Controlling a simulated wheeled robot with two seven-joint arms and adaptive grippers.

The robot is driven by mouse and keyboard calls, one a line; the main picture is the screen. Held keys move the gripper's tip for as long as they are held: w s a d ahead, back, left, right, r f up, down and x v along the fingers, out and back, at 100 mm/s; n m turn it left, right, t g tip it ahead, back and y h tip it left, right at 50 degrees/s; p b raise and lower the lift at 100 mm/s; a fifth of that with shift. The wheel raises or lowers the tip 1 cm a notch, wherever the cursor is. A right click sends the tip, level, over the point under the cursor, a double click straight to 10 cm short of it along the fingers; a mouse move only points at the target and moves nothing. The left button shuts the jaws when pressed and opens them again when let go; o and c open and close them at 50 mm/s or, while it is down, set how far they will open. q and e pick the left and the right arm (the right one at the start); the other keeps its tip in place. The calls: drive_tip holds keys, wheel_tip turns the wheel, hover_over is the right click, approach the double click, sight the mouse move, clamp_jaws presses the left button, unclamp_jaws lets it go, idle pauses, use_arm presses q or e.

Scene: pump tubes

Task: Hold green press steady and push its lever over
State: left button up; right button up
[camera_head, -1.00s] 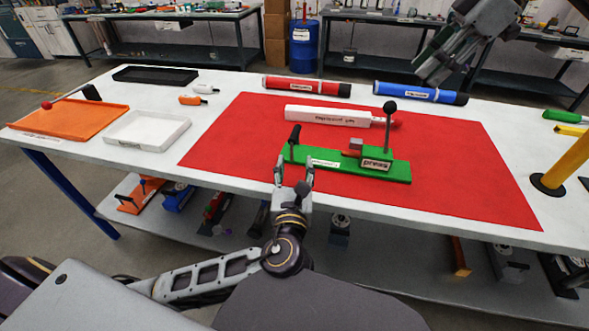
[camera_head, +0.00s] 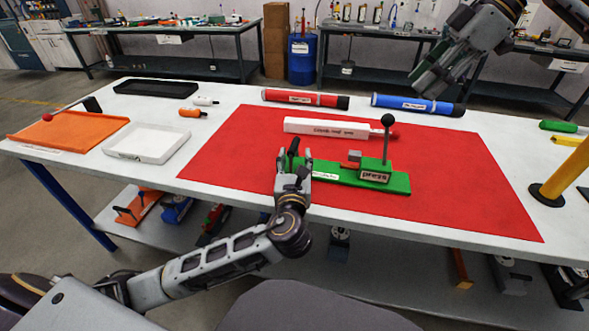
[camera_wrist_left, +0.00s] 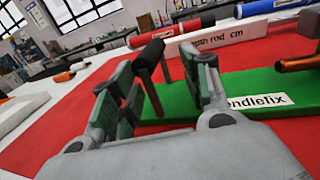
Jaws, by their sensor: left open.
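The green press (camera_head: 335,174) lies on the red mat (camera_head: 450,200), with a black-knobbed upright lever (camera_head: 387,143) at its right end. A black-gripped handle (camera_head: 293,148) stands at its left end. My left gripper (camera_head: 293,168) is open at that handle. In the left wrist view the handle (camera_wrist_left: 150,62) stands between the open fingers (camera_wrist_left: 162,95), with visible gaps beside it. The press's green base (camera_wrist_left: 245,92) runs off to the right there. My right gripper (camera_head: 432,82) hangs above the blue tube at the upper right; its fingertips are not clear enough to judge.
A white box-shaped bar (camera_head: 325,127) lies behind the press. Red (camera_head: 300,98) and blue (camera_head: 415,104) tubes lie along the back. A white tray (camera_head: 146,142) and an orange tray (camera_head: 68,134) are at left. A yellow post (camera_head: 566,170) stands at right. The mat's front right is clear.

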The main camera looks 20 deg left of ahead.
use_arm(q)
drive_tip(key=shift+x, duration=2.9)
